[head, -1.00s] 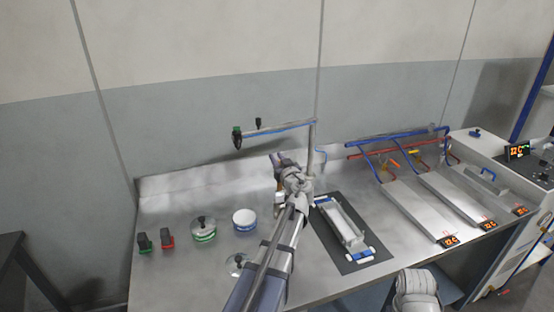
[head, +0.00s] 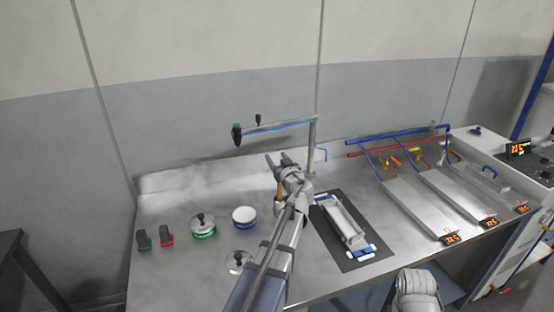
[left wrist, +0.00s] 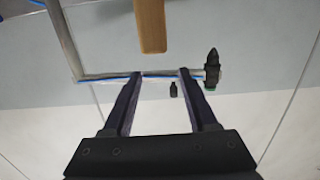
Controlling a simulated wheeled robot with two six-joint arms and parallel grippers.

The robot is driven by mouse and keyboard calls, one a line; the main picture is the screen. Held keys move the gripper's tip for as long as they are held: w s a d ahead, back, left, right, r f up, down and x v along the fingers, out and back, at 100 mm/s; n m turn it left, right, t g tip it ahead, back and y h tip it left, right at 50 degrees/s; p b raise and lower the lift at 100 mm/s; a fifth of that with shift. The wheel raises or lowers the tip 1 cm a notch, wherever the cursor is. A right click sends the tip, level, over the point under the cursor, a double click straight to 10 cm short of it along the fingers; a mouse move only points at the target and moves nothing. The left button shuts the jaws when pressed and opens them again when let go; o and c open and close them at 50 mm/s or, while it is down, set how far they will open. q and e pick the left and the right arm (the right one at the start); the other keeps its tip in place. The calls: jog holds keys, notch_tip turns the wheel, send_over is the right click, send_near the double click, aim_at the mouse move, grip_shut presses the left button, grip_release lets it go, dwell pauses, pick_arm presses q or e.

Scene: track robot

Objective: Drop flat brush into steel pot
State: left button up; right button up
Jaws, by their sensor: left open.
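My left gripper (head: 277,160) is open and empty above the back middle of the bench. A brown wooden handle, apparently the flat brush (head: 279,193), shows beside my left wrist; its lower part is hard to make out. In the left wrist view the handle (left wrist: 152,25) lies beyond and apart from the open fingertips (left wrist: 161,72), and the rest of it is out of frame. A round blue-banded pot (head: 244,224) stands left of my arm. A green-banded pot (head: 204,235) with a black-knobbed lid stands beside it. I cannot tell which is the steel pot. My right gripper is not in view.
A loose lid (head: 238,264) lies in front of the pots. A post with a horizontal arm (head: 280,127) rises behind my gripper. A dark mat (head: 366,262) with a white device lies at right. Green and red items (head: 143,240) stand at left.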

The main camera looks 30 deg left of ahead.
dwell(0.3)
pick_arm(q)
jog(key=v, duration=1)
jog(key=shift+f, duration=0.35)
